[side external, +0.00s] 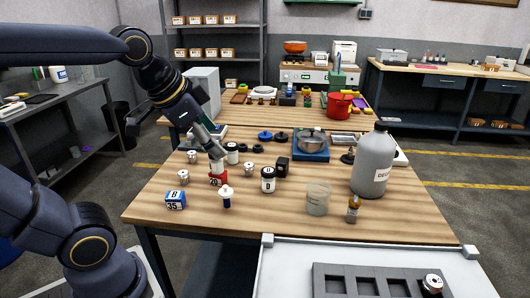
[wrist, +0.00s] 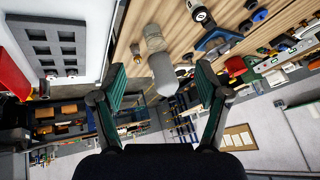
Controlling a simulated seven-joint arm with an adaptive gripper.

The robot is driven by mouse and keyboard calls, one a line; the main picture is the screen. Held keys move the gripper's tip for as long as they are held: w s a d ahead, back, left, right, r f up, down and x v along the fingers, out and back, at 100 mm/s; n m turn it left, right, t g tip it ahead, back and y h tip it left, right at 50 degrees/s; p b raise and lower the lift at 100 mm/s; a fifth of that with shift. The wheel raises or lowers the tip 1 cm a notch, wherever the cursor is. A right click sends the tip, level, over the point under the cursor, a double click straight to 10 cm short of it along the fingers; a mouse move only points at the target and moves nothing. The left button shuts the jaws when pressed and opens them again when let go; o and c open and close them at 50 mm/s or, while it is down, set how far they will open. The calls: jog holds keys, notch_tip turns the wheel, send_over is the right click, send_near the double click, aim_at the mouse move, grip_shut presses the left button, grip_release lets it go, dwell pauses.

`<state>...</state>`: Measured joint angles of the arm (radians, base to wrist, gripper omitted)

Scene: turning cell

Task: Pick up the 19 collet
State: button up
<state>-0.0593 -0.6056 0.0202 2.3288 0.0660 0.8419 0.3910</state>
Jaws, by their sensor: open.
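Small silver collets stand on the wooden bench in the side view: one at the left (side external: 183,176), one behind it (side external: 192,156), and one to the right of the red-based item (side external: 249,169). Another collet (side external: 433,284) sits in the grey tray (side external: 345,271) at the front. Their markings are too small to read, so I cannot tell which is the 19. My gripper (side external: 214,150) is above the bench's left part, near the red-based item (side external: 218,179). In the wrist view my gripper (wrist: 160,72) has its green-padded fingers wide apart, with nothing held between them.
A grey bottle (side external: 372,165), a cloudy beaker (side external: 317,198) and a small amber bottle (side external: 353,210) stand at the right.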

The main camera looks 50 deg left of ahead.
jog(key=w+a+g+y, duration=0.1)
jog(key=w+a+y, duration=0.1)
jog(key=w+a, duration=0.5)
jog(key=n+g, duration=0.2)
jog(key=g, duration=0.3)
send_over(183, 173)
jog(key=d, duration=0.1)
notch_tip(183, 173, down, 23)
jog(key=shift+s+f, duration=0.15)
jog(key=shift+d+x, duration=0.1)
jog(key=shift+x, duration=1.4)
jog(key=shift+d+x, duration=0.15)
jog(key=shift+x, duration=1.4)
jog(key=c, duration=1.3)
jog(key=shift+c, duration=0.4)
